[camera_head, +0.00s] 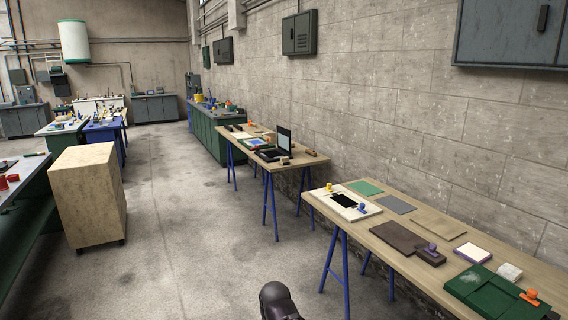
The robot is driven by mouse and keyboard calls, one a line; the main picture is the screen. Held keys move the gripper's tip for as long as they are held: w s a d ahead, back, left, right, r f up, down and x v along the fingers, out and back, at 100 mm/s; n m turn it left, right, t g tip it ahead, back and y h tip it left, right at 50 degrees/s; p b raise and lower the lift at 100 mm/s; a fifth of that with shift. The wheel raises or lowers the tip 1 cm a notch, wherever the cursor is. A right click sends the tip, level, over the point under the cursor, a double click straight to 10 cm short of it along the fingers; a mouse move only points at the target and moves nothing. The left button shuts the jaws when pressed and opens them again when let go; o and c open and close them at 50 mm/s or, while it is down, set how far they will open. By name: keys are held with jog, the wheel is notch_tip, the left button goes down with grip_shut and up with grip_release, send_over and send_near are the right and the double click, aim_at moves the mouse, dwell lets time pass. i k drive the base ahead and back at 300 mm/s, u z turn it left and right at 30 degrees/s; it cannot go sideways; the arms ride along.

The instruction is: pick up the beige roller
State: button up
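I cannot make out a beige roller for certain in the head view. The near table (459,228) on the right carries flat plates and small coloured-handled tools: yellow (329,187), blue (362,208), purple (431,248) and orange (530,295). A small brown piece (311,153) lies at the right end of the second table (298,162), too small to identify. Only a dark rounded part of my arm shows at the bottom edge. My gripper's fingers are not in view.
A beige wooden cabinet (90,200) stands on the left beside a dark green workbench (22,215). Both trestle tables run along the right wall on blue legs (335,255). A green bench (215,130) stands farther back. The concrete floor (190,240) between is clear.

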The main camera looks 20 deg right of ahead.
aim_at(284, 161)
jog(key=i, duration=2.6)
jog(key=z, duration=0.3)
jog(key=i, duration=0.8)
jog(key=z, duration=0.35)
jog(key=i, duration=1.65)
jog(key=z, duration=0.25)
